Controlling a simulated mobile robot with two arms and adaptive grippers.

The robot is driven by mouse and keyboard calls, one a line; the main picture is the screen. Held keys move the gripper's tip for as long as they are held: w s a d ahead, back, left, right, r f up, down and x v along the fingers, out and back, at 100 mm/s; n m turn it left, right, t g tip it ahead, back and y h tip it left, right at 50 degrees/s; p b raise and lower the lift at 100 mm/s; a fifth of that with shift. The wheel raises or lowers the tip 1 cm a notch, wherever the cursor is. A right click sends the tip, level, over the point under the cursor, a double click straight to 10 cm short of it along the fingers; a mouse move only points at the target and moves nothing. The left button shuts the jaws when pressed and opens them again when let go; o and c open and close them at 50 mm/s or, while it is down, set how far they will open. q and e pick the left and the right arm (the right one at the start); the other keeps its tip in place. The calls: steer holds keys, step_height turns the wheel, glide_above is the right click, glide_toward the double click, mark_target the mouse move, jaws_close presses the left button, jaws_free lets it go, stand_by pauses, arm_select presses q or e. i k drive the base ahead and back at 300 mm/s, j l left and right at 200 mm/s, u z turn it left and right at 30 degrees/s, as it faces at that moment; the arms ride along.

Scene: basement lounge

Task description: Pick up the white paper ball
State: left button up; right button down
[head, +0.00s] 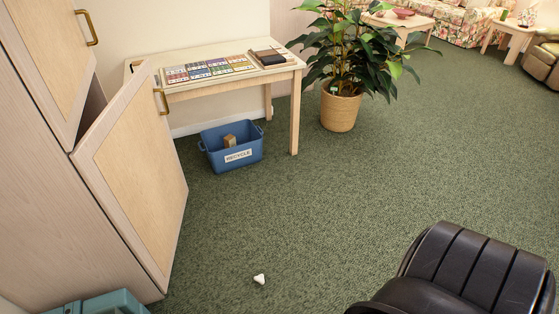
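The white paper ball (259,279) is a small crumpled white lump. It lies on the green carpet near the bottom middle of the head view, with nothing touching it. Neither of my grippers shows in the head view.
A cabinet door (135,185) stands open at left. A teal object (105,304) is cut off at bottom left. A black padded seat (470,270) fills the bottom right. A blue recycle bin (232,147) sits by the table (230,58), near a potted plant (341,108). Middle carpet is clear.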

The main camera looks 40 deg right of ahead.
mark_target(260, 278)
steer(key=z, duration=1.1)
steer(key=i+l+u, duration=0.2)
steer(key=l, duration=0.15)
steer(key=l+u, duration=0.2)
steer(key=i+l+u, duration=0.1)
steer(key=l+u, duration=0.15)
steer(key=l, duration=0.2)
